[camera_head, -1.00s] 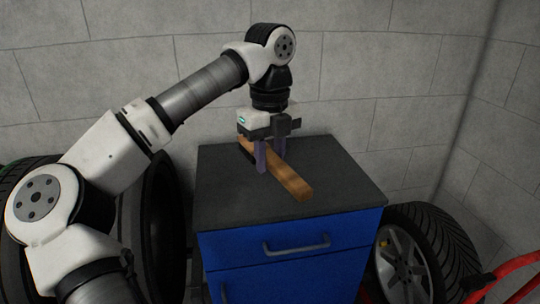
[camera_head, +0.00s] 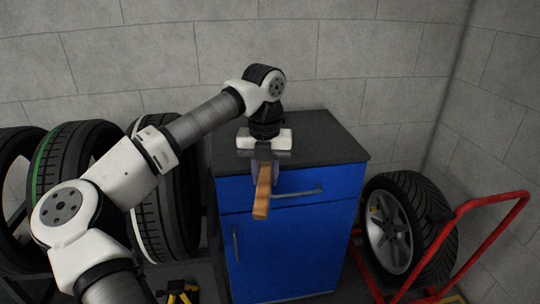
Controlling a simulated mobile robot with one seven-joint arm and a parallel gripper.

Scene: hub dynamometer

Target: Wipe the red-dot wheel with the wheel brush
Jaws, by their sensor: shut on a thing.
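My gripper (camera_head: 263,168) is shut on the wheel brush (camera_head: 262,194), a long wooden piece. The brush sits in front of the blue cabinet's upper drawer, its near end pointing toward the camera and down. Its far end is hidden behind the gripper, and I cannot see the bristles. Several wheels are in view. A wheel with silver spokes (camera_head: 390,228) at the right shows a small yellow mark. A green-striped tyre (camera_head: 82,160) and a white-striped tyre (camera_head: 170,205) stand at the left, partly behind my arm. I see no red dot on any of them.
The blue cabinet (camera_head: 300,245) has a dark, bare top (camera_head: 325,140). A red tubular trolley frame (camera_head: 490,208) stands at the right by the spoked wheel. A dark rack (camera_head: 30,262) is under the left tyres. A small yellow and black object (camera_head: 178,293) is on the floor.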

